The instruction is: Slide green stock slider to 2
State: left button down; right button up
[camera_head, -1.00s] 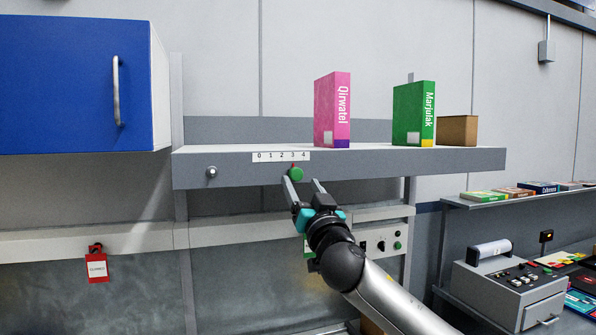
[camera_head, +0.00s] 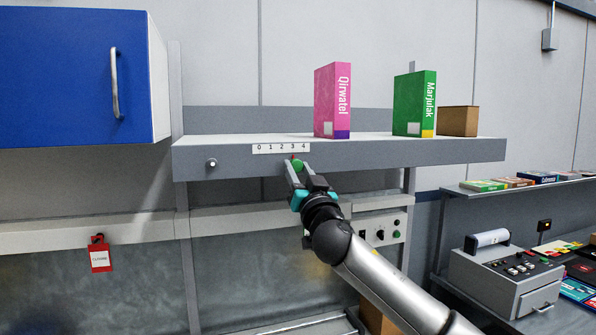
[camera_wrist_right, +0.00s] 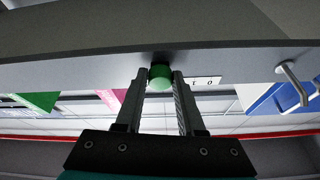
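The green stock slider (camera_head: 298,164) is a round green knob on the grey shelf's front edge, just below the printed 3 on the white 0-to-4 scale strip (camera_head: 281,148). In the right wrist view the knob (camera_wrist_right: 161,77) sits between the fingertips, with the strip (camera_wrist_right: 205,81) upside down beside it. My right gripper (camera_head: 297,170) reaches up from below, with one finger on each side of the knob. In the wrist view the fingers appear closed against its sides. My left gripper is out of view.
A pink box (camera_head: 326,105), a green box (camera_head: 408,107) and a brown box (camera_head: 457,121) stand on the shelf (camera_head: 420,152). A silver knob (camera_head: 211,163) is left on its front. A blue cabinet (camera_head: 60,80) hangs at left; a control console (camera_head: 505,275) stands lower right.

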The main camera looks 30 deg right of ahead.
grip_shut()
dwell(0.9)
